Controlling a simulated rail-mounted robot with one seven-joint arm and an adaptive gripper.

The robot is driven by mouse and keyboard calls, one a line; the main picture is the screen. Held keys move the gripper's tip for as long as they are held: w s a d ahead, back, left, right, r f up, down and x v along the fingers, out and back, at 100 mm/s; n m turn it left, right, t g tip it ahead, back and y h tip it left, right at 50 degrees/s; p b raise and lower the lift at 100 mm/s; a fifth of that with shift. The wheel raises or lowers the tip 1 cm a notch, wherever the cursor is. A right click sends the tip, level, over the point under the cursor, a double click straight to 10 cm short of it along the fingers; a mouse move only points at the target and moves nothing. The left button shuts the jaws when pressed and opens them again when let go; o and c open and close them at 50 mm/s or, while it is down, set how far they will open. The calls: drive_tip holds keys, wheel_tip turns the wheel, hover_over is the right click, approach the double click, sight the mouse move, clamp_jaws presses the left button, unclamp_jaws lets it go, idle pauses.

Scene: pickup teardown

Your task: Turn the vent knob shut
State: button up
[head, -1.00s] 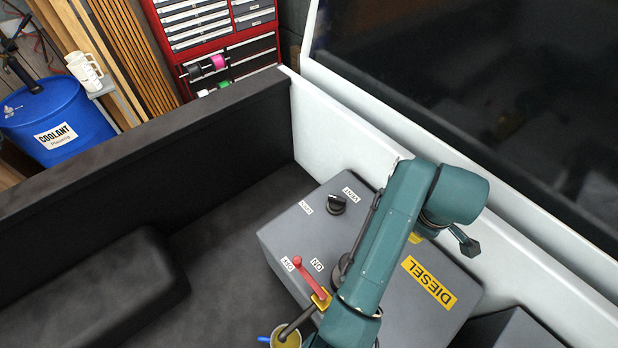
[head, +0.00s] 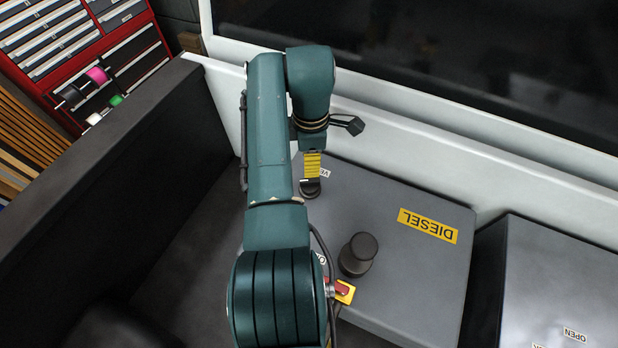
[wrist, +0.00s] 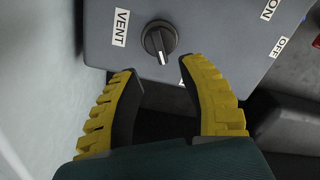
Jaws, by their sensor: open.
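The vent knob (wrist: 158,38) is a round black dial with a grip bar and a white mark pointing down in the wrist view, toward my gripper. A VENT label (wrist: 120,27) is left of it. In the head view the knob (head: 311,190) is partly covered by my gripper (head: 312,176). My gripper (wrist: 157,69) is open, its yellow-backed fingers spread either side of the knob's lower edge in the wrist view. Nothing is between them. I cannot tell how high the fingertips are above the panel. Part of another label is hidden behind the right finger.
The knob is on the grey DIESEL tank (head: 395,270). The white truck wall (head: 440,145) runs close behind. Another grey box (head: 560,275) stands at right.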

sight(310, 180)
wheel_tip(310, 180, down, 9)
drive_tip(key=shift+r, duration=0.1)
clamp_jaws()
idle(0.3)
